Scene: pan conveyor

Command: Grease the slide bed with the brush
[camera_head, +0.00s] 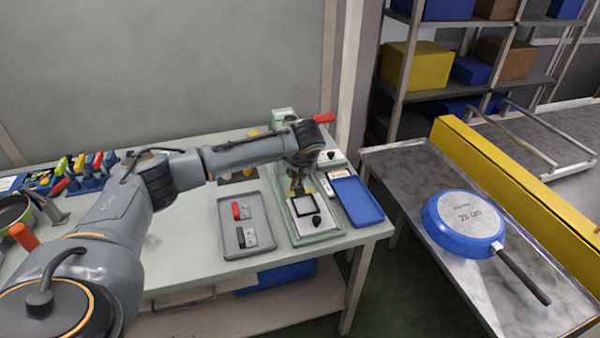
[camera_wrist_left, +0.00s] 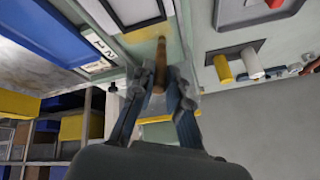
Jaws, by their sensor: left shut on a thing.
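The pale green machine with the slide bed (camera_head: 322,235) stands on the right part of the workbench, with a black-framed pale plate (camera_head: 304,205) on its front. My left gripper (camera_head: 298,188) is above the machine, just behind that plate, pointing down. It is shut on the brush, whose brown handle (camera_wrist_left: 160,58) shows between the fingers in the left wrist view. A yellowish patch (camera_wrist_left: 143,34) lies by the brush tip. I cannot tell whether the tip touches the bed. My right gripper is in neither view.
A grey tray (camera_head: 262,215) with red-and-black and grey parts lies left of the machine; a blue tray (camera_head: 357,201) lies right of it. A blue pan (camera_head: 462,222) rests upside down on the metal conveyor table (camera_head: 405,170). A red handle (camera_head: 324,118) sticks out behind my gripper.

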